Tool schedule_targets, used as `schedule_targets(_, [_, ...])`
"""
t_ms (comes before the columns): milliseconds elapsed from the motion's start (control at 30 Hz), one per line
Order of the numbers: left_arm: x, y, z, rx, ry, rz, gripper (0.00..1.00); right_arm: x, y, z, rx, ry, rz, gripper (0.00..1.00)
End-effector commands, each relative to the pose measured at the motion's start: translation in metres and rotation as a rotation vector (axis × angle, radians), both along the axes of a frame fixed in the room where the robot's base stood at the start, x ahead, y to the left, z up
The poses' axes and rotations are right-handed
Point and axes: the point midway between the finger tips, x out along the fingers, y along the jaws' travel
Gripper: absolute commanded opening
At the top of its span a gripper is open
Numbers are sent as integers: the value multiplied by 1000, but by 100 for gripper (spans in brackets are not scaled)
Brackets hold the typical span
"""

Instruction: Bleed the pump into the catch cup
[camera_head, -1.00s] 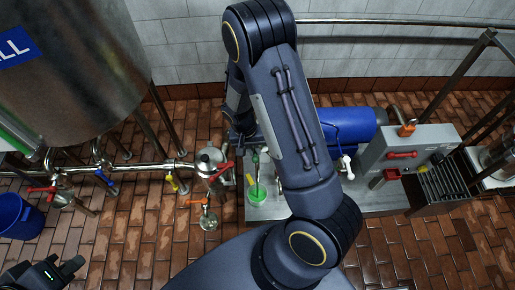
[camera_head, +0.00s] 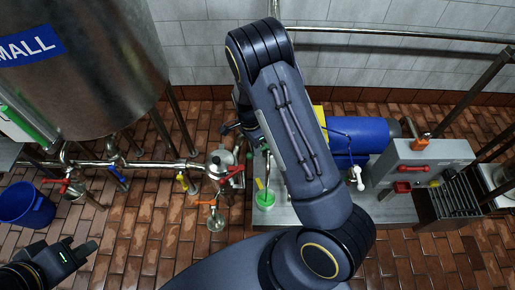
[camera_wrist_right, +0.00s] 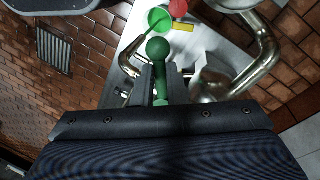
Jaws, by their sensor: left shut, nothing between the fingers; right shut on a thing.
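The catch cup (camera_head: 265,201) is a bright green cup on the grey bench beside the pump pipework. It also shows at the top of the right wrist view (camera_wrist_right: 160,19). A dark green handle with a round knob (camera_wrist_right: 158,48) stands close to the cup in that view. My right gripper (camera_wrist_right: 160,88) is shut on this green handle below the knob. In the head view my right arm hides most of that spot. The blue pump body (camera_head: 352,137) lies behind my right arm. My left gripper (camera_head: 86,248) is shut and empty at the lower left, above the floor.
A steel tank (camera_head: 100,70) and a blue bucket (camera_head: 27,205) stand at the left. A grey control box (camera_head: 425,165) with a red handle is at the right.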

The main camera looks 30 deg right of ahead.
Motion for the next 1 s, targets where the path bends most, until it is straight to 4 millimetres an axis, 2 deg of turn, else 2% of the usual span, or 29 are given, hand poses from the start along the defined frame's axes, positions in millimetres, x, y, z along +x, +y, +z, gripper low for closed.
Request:
schedule_targets(500, [0,0,13,0,0,0,0,22,-5,1,0,-2,-432,0])
schedule_targets(1000, [0,0,16,0,0,0,0,30,-10,1,0,-3,-595,0])
